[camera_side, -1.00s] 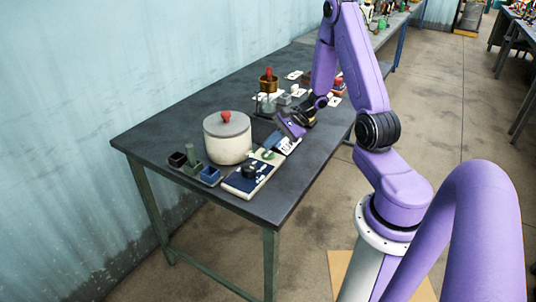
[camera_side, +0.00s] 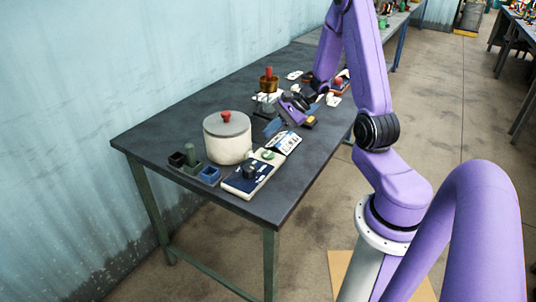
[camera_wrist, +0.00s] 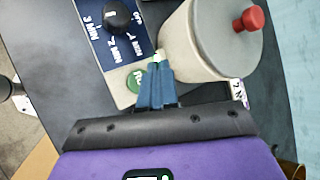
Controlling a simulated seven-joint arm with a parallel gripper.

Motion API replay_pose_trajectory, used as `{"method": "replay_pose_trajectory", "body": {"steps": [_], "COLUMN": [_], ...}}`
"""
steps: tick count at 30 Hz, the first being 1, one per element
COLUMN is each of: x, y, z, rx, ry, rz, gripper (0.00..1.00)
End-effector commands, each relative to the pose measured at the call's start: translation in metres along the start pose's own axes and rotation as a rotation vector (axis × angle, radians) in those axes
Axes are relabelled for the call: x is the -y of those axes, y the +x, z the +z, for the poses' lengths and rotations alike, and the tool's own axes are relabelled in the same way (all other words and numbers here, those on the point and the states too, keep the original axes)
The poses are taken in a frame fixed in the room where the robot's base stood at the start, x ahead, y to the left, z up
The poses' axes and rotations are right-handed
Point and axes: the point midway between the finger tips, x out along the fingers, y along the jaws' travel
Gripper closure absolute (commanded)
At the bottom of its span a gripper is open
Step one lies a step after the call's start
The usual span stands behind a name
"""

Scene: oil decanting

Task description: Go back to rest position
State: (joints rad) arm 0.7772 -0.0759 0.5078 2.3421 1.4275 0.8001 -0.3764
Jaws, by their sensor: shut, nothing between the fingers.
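My gripper (camera_wrist: 158,88) shows in the wrist view with its blue fingers together and nothing between them. In the side view my gripper (camera_side: 272,126) hangs over the table, behind and to the right of the large pale pot (camera_side: 228,147) with a grey lid and red knob. In the wrist view the pot (camera_wrist: 190,45) lies just beyond the fingertips to the right. The control panel with a black knob (camera_side: 248,171) sits in front of the pot; its knob (camera_wrist: 117,15) and green button (camera_wrist: 134,82) show in the wrist view.
A holder with blue, green and dark parts (camera_side: 208,176) stands left of the panel. A white labelled card (camera_side: 284,143) lies behind the panel. A brass-coloured pot with a red top (camera_side: 268,82) and small items stand farther back. The table's (camera_side: 262,208) front corner is clear.

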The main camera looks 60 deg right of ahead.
Motion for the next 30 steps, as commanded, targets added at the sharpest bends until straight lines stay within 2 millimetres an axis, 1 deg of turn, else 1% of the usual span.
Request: {"method": "replay_pose_trajectory", "body": {"steps": [8,11,14,17,19,21,24,27,30], "x": [0.0,-0.001,-0.003,-0.011,-0.02,-0.031,-0.049,-0.069,-0.09], "y": [0.0,0.003,0.009,0.016,0.019,0.021,0.019,0.014,0.007], "z": [0.001,0.009,0.034,0.07,0.096,0.121,0.152,0.179,0.201], "rx": [0.001,0.017,0.06,0.125,0.175,0.223,0.286,0.344,0.398], "ry": [-0.003,-0.037,-0.128,-0.271,-0.385,-0.495,-0.656,-0.819,-0.983], "rz": [0.001,0.022,0.075,0.16,0.227,0.293,0.384,0.472,0.555], "gripper": [1.0,1.0,1.0,1.0,1.0,1.0,1.0,1.0,1.0]}}
